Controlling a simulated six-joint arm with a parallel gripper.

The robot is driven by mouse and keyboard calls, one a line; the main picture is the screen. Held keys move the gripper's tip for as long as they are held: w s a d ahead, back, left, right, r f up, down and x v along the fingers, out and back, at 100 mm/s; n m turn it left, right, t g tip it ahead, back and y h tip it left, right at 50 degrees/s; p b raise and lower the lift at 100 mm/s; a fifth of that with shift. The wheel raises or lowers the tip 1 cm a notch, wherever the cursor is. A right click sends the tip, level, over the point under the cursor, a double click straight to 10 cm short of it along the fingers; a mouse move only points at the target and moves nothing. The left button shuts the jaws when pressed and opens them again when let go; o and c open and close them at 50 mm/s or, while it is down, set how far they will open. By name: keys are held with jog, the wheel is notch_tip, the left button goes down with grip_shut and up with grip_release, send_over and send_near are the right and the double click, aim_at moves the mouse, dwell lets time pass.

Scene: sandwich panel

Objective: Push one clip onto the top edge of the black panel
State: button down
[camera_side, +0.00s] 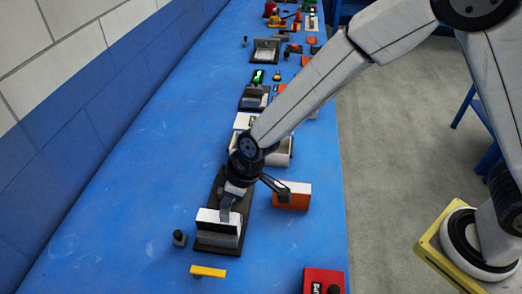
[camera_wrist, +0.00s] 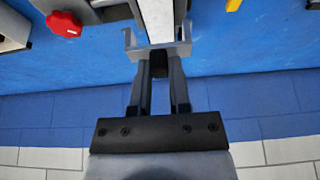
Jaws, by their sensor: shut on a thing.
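My gripper (camera_wrist: 160,65) is shut on a light grey clip (camera_wrist: 134,50) in the wrist view. The clip's two prongs point away from the fingers, on either side of a white strip with a dark side, which looks like the panel's edge (camera_wrist: 157,18). I cannot tell whether the clip is seated on it. In the side view my gripper (camera_side: 226,212) is down at the upright panel (camera_side: 212,217), which shows a white upper part and a grey lower part. It stands on a dark base plate (camera_side: 216,248). The clip is not clear there.
A yellow bar (camera_side: 208,271) lies in front. An orange and white box (camera_side: 292,196) is to the right, a red box (camera_side: 323,281) at the front right. More fixtures line the blue table behind.

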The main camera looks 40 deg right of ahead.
aim_at(231, 218)
jog(key=shift+f, duration=0.85)
jog(key=shift+f, duration=1.6)
dwell(2.1)
jog(key=shift+c, duration=0.9)
grip_release()
jog(key=shift+r, duration=0.2)
jog(key=shift+r, duration=3.6)
jog(key=shift+d, duration=0.1)
